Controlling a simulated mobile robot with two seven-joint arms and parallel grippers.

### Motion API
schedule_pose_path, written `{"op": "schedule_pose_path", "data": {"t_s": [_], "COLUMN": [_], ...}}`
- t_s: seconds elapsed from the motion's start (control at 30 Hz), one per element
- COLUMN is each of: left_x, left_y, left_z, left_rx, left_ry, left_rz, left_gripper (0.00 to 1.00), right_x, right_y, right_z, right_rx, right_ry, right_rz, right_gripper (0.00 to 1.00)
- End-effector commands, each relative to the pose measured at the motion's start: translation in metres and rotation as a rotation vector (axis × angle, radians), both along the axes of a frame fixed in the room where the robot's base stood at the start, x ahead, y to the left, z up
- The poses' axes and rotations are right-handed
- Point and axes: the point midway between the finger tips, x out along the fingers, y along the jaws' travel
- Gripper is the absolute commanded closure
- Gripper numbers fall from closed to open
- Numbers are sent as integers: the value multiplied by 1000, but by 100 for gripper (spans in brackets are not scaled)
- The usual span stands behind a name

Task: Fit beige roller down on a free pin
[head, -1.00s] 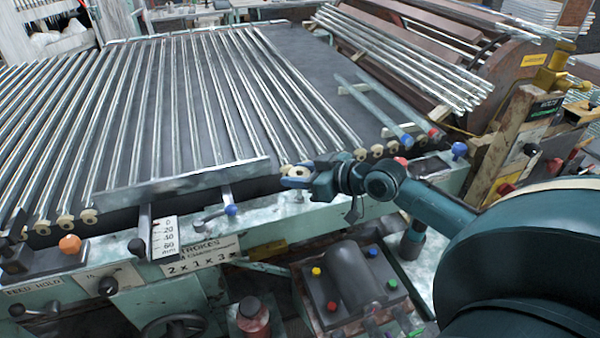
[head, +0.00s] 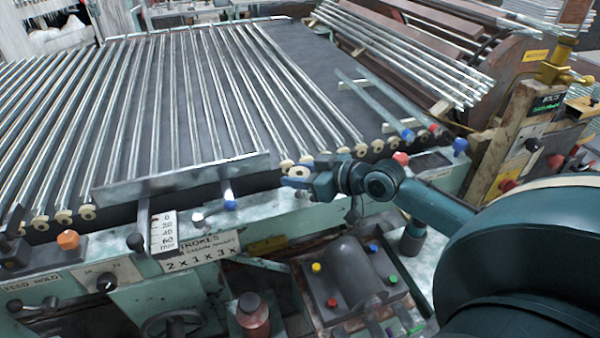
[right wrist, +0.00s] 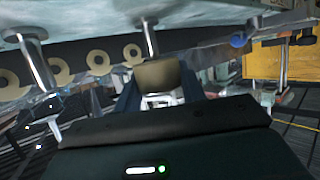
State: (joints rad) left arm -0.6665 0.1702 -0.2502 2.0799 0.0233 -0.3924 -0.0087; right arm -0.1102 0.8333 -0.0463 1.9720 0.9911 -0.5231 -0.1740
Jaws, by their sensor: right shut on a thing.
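My right gripper (head: 297,181) comes in from the right in the head view, at the front edge of the table. It is shut on a beige roller (right wrist: 160,74), which shows between the fingers in the right wrist view; its top also shows in the head view (head: 299,171). A metal pin-like rod (right wrist: 148,38) appears directly behind the held roller; I cannot tell whether they touch. Other beige rollers (head: 87,212) sit in a row along the table edge, and several show in the wrist view (right wrist: 98,62). My left gripper is not in view.
Long metal tubes lie across the dark table (head: 295,45). A grey plate (head: 180,179) and a blue-tipped lever (head: 229,204) stand left of my gripper. A control box (head: 350,280) with coloured knobs is below. A wooden post (head: 518,135) stands at the right.

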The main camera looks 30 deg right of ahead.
Motion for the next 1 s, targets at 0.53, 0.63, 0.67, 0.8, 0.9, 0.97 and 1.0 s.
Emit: {"op": "schedule_pose_path", "data": {"t_s": [0.53, 0.63, 0.67, 0.8, 0.9, 0.97, 1.0], "left_x": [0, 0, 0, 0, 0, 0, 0], "left_y": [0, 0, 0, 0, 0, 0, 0], "left_z": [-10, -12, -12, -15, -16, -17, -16], "left_rx": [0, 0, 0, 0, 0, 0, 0], "left_ry": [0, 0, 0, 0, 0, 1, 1], "left_rz": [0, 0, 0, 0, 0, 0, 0], "left_gripper": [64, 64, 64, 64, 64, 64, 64], "right_x": [0, 0, 0, 0, 0, 0, 0], "right_y": [0, 0, 0, 0, 0, 0, 0], "right_z": [-15, -17, -18, -22, -24, -25, -25], "right_rx": [0, -1, -1, 0, -1, -1, 0], "right_ry": [1, 1, 1, 0, 1, 2, 3], "right_rz": [0, -1, -1, -1, -1, 0, 0], "right_gripper": [82, 82, 82, 82, 82, 59, 56]}}
